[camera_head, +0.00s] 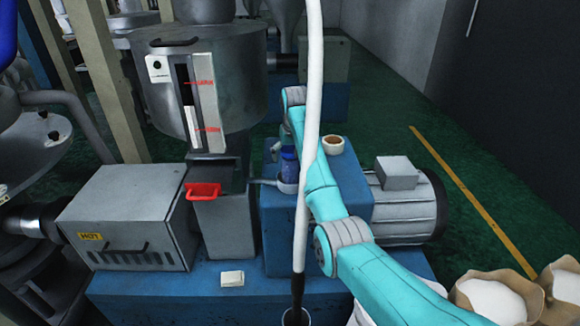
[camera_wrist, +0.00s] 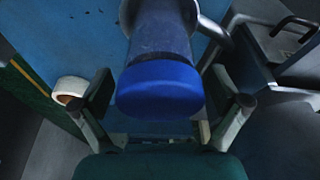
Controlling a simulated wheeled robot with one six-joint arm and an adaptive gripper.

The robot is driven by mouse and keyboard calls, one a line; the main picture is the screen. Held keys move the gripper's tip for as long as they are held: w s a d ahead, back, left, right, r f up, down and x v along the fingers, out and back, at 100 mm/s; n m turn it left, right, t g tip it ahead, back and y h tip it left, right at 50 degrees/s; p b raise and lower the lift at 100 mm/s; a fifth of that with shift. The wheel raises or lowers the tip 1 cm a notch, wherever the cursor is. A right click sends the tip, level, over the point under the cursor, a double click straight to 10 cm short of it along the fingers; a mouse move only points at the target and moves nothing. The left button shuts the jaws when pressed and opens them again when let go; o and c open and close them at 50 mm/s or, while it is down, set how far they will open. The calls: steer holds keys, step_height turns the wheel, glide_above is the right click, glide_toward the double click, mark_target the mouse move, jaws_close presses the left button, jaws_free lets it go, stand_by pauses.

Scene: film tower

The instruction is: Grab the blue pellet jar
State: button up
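The blue pellet jar (camera_head: 289,165) stands upright by the left edge of the blue machine block, its base beside a grey metal pipe or holder. In the wrist view its blue lid (camera_wrist: 158,90) faces me and its darker, cloudy body (camera_wrist: 160,38) runs away behind it. My gripper (camera_wrist: 160,88) is open, with one finger on each side of the jar. A narrow gap seems to show between the fingers and the jar, though contact at the right finger is hard to tell. In the head view my arm largely hides my gripper.
A white roll-like ring or cup with brown inside (camera_head: 333,144) stands on the block right of the jar; it also shows in the wrist view (camera_wrist: 70,88). A red-handled tray (camera_head: 203,190) and a hopper (camera_head: 205,85) are at the left. A grey motor (camera_head: 405,205) is at the right.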

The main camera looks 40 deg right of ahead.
steer(key=c, duration=1.3)
